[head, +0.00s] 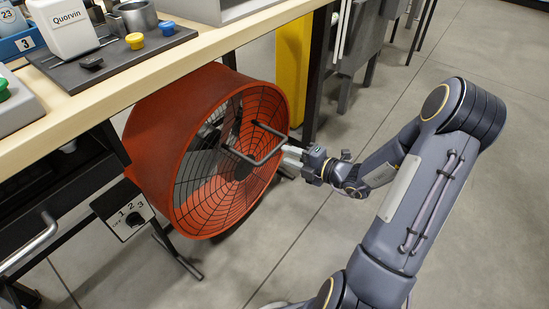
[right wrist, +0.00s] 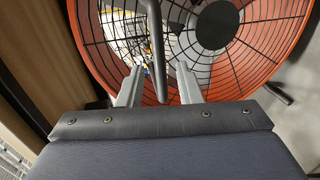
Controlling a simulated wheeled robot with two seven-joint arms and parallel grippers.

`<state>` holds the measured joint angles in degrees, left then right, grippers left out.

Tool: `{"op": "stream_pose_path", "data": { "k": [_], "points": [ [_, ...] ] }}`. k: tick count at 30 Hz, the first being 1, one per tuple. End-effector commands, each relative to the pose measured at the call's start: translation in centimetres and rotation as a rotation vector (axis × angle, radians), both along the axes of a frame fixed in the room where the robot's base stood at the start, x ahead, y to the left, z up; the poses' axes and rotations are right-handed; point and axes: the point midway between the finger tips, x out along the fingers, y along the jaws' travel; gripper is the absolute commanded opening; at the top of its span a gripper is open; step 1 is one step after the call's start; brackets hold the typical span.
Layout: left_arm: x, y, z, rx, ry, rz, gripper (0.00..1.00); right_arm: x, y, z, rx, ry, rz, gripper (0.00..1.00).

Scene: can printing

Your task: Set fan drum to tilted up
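The fan drum (head: 165,125) is a red-orange cylinder with a dark wire grille, on a dark floor stand (head: 178,255) under the bench. Its grille faces right and toward me, tipped slightly upward. A dark U-shaped handle (head: 262,160) stands out from the grille. My right gripper (head: 287,155) is at the handle's right side. In the right wrist view, my right gripper (right wrist: 159,88) has its two fingers apart, with the handle bar (right wrist: 157,45) between them and visible gaps on both sides. The drum rim (right wrist: 88,38) curves behind. My left gripper is not in view.
The wooden workbench (head: 125,76) overhangs the drum's top left. A switch box (head: 125,210) marked 1, 2, 3 hangs at the drum's lower left. A yellow post (head: 292,70) and dark bench leg (head: 318,75) stand behind. The floor to the right is clear.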

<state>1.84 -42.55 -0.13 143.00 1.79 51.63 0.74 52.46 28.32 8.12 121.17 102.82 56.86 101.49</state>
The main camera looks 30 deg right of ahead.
Motion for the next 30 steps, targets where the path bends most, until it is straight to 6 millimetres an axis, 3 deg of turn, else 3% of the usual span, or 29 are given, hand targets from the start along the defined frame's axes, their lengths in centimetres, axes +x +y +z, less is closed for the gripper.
{"op": "stream_pose_path", "data": {
  "k": [9,21,30],
  "points": [
    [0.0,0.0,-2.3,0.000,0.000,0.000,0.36,4.5,2.0,-1.1,-0.004,-0.004,0.006,0.32],
    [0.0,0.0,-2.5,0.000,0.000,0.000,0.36,5.5,2.4,-1.1,-0.005,-0.002,0.005,0.32],
    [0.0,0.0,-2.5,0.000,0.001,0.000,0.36,5.5,2.4,-1.1,-0.005,-0.002,0.005,0.00]
  ]
}}
